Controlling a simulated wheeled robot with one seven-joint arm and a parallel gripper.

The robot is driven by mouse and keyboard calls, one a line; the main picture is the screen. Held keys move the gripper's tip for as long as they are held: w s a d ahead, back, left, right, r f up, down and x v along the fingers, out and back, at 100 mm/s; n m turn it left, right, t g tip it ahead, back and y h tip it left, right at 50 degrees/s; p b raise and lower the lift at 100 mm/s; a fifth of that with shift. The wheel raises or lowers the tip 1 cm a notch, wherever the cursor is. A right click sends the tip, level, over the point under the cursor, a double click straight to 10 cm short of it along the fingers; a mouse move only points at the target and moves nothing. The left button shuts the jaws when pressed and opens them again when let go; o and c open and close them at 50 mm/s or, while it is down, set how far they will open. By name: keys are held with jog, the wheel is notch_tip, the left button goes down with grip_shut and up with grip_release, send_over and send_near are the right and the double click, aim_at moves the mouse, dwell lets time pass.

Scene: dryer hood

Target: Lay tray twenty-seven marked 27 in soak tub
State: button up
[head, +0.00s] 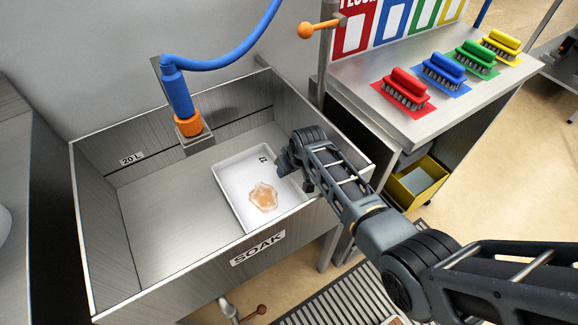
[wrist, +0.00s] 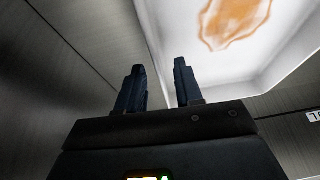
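A white tray (head: 232,199) with an orange stain is inside the steel tub labelled SOAK (head: 152,284), toward its right side. A small dark mark at its far end is too small to read. I cannot tell whether the tray rests fully on the tub floor. My gripper (head: 286,165) is at the tray's right edge, inside the tub. In the wrist view, the two fingers of my gripper (wrist: 157,82) stand apart, with a visible gap between them. The tray (wrist: 200,62) shows behind and right of the fingers, its edge running up between them.
A blue hose with an orange nozzle (head: 188,125) hangs over the tub's back wall. An orange-ended lever (head: 318,28) stands at the back right corner. Red, blue, green and yellow brushes (head: 405,90) sit on the right bench, above a yellow bin (head: 408,197). The tub's left floor is clear.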

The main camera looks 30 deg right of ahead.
jog(key=p+v, duration=0.2)
jog(key=v, duration=1)
jog(key=shift+r, duration=0.4)
dwell(0.8)
